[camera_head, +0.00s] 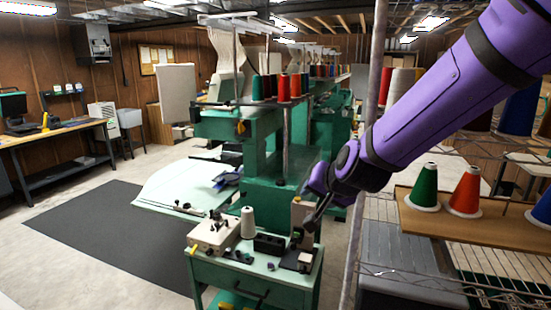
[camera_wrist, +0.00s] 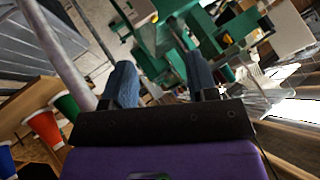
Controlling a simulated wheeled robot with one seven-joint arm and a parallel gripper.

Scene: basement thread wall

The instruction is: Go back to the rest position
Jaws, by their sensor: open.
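My gripper (camera_head: 312,206) hangs at the end of my purple arm, right of centre in the head view, in front of the green embroidery machine (camera_head: 262,185). In the picture it overlaps the right side of the small green cart (camera_head: 252,275); I cannot tell its exact height above the cart. In the wrist view both fingers of my gripper (camera_wrist: 160,65) stand wide apart, with nothing held between them. The arm reaches from the upper right down past the wire rack.
A rack post (camera_head: 366,115) stands close beside my arm. A shelf board (camera_head: 475,222) right of it bears a green cone (camera_head: 424,190) and an orange cone (camera_head: 466,193). A white cone (camera_head: 248,222) stands on the cart. Open floor and a dark mat (camera_head: 110,235) lie left.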

